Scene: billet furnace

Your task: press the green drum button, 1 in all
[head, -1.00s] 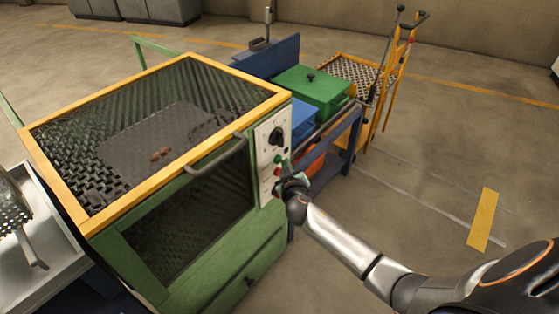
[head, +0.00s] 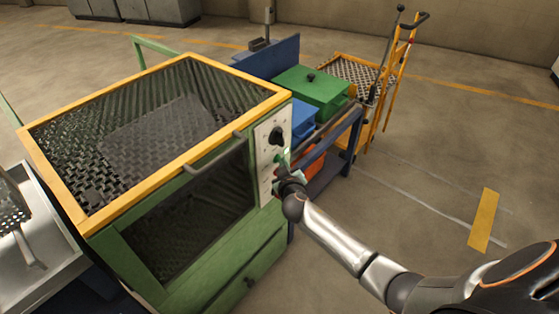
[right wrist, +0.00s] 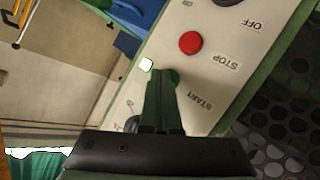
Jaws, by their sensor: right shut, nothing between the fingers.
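The green drum button (right wrist: 174,77) is on the white control panel (head: 264,138), beside the word START in the right wrist view. My right gripper (right wrist: 162,75) is shut and empty. Its fingertips are over the button and hide part of it; they look to be touching it. In the head view my right gripper (head: 283,169) is at the panel's right edge and hides the buttons there. A small lamp (right wrist: 146,64) next to the button shines white. My left gripper is not in view.
A red STOP button (right wrist: 190,42) is close to the green one, with a black knob (head: 276,136) above. The green drum machine (head: 142,245) has a yellow-framed mesh top. A blue cart (head: 343,150) with a green box (head: 312,88) stands just behind. Floor at right is free.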

